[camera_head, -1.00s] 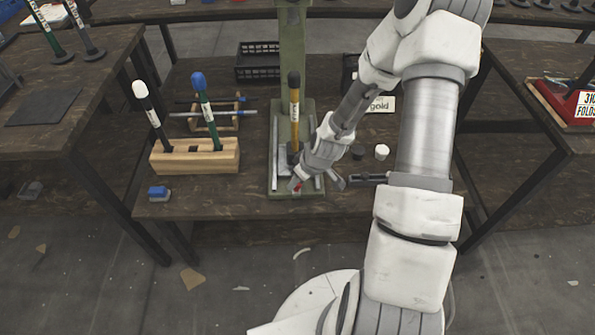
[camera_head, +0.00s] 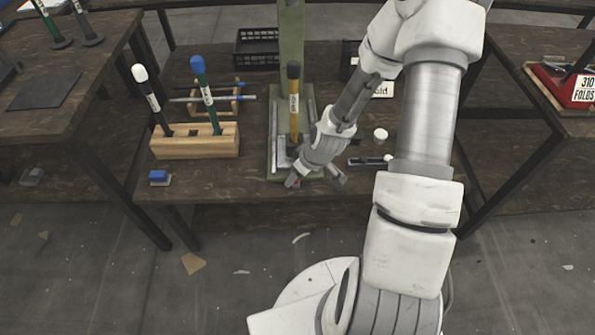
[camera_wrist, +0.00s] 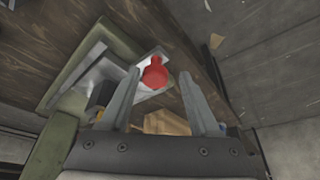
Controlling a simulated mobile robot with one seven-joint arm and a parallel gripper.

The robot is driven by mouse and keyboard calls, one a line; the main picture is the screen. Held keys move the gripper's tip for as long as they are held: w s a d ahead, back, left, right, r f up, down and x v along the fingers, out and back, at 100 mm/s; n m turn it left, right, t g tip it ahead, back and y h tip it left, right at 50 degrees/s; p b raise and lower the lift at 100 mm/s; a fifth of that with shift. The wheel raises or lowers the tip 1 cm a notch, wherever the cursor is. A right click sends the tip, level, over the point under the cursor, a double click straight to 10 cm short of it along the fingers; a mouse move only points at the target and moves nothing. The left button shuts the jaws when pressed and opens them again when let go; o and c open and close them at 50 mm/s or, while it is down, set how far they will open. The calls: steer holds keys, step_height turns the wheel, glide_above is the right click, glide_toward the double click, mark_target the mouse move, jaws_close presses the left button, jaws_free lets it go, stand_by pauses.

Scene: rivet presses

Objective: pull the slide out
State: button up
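The green press (camera_head: 291,60) stands on the middle table, with metal rails (camera_head: 274,135) along its base. The slide (camera_head: 284,158) lies between the rails, and a yellow tool with a black top (camera_head: 294,105) stands upright at it. A red knob (camera_wrist: 155,73) is at the front of the slide in the wrist view; in the head view only a little red (camera_head: 297,183) shows beside my finger. My gripper (camera_head: 316,182) is at the press's front edge, fingers spread. In the wrist view my gripper (camera_wrist: 159,75) has the knob between its fingertips, nearer the left finger, with a visible gap on the right.
A blue-topped block (camera_head: 159,177) lies at the front left edge. A white cap (camera_head: 381,134) and dark bar (camera_head: 368,161) are right of my gripper. A black crate (camera_head: 257,48) stands behind.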

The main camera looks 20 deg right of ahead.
steer(key=shift+o, duration=0.2)
steer(key=shift+w, duration=0.1)
steer(key=shift+r, duration=0.1)
steer(key=shift+d+r, duration=0.15)
steer(key=shift+r, duration=0.15)
steer(key=p+v, duration=0.7)
steer(key=v, duration=0.9)
steer(key=shift+s+r+p, duration=0.3)
steer(key=shift+p, duration=0.05)
